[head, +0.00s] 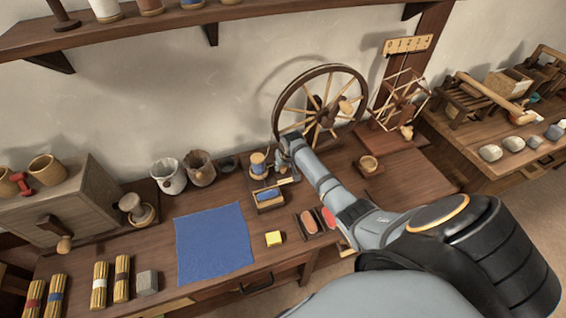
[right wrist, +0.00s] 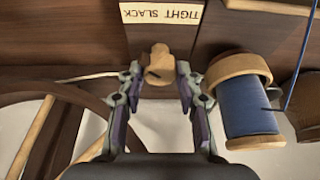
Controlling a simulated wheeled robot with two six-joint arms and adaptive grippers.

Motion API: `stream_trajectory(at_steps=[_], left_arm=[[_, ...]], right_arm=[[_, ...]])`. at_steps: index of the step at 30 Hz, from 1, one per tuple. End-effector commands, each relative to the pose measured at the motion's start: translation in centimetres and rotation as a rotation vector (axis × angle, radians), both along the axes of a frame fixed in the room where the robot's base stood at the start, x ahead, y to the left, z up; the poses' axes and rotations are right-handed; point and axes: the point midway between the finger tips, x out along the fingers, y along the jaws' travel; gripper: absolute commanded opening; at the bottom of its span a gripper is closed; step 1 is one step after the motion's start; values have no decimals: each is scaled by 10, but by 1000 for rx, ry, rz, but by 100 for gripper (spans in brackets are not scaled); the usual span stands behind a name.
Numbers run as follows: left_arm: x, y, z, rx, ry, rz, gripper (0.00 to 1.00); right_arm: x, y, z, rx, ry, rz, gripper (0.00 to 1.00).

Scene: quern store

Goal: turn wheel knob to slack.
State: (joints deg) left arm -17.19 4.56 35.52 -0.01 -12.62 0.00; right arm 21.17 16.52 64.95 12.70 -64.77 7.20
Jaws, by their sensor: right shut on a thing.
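The wheel knob (right wrist: 158,68) is a small wooden knob at the upper middle of the right wrist view, between the fingers of my right gripper (right wrist: 160,84). The gripper is shut on it. A pale label (right wrist: 160,13) with TIGHT and SLACK shows upside down just above the knob. In the head view my right gripper (head: 285,143) reaches the base of the large spoked wheel (head: 279,108); the arm hides the knob there. The knob's exact setting cannot be told. My left gripper is not in view.
A blue thread spool (right wrist: 247,95) stands close beside the right fingers. The wheel rim (right wrist: 75,94) passes on the other side. A blue cloth (head: 213,244), a yellow block (head: 274,239) and a small tray (head: 269,204) lie on the bench. A yarn winder (head: 401,103) stands right of the wheel.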

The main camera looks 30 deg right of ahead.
Motion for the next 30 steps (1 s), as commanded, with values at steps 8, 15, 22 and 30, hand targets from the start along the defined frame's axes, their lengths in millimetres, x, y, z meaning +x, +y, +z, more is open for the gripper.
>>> stream_trajectory(at_steps=[8, 15, 22, 30], left_arm=[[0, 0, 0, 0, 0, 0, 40], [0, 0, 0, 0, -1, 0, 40], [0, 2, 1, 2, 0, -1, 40], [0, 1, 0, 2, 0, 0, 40]], right_arm=[[0, 0, -1, -1, -1, 16, 3], [0, 0, 0, -1, -1, 15, 57], [0, 0, 0, -1, -1, 15, 57], [-12, 2, 30, -5, -5, 16, 57]])
